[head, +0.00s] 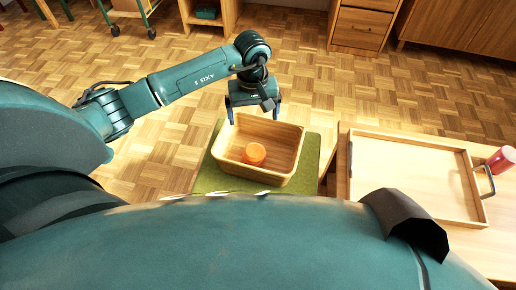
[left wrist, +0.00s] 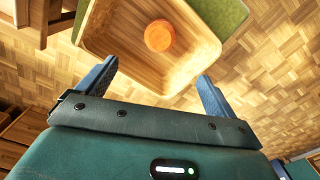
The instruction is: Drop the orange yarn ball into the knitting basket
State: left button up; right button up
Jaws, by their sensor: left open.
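The orange yarn ball (head: 254,153) lies inside the knitting basket (head: 283,165), a wooden open-topped box. In the left wrist view the ball (left wrist: 160,36) rests on the floor of the basket (left wrist: 110,48), apart from my fingers. My left gripper (head: 254,112) is above the far rim of the basket, pointing down. In the left wrist view its two blue fingers (left wrist: 155,85) are spread wide with nothing between them. My right gripper is not in view.
The basket stands on a green surface (head: 213,178). To the right, a light wooden table (head: 340,185) carries a wooden tray (head: 405,143) with dark handles and a red cup (head: 501,160). Drawers (head: 360,28) stand at the back. Open parquet floor lies between.

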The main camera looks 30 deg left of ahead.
pick_arm(q)
notch_tip(320, 180, up, 7)
jog(key=shift+p, duration=0.45)
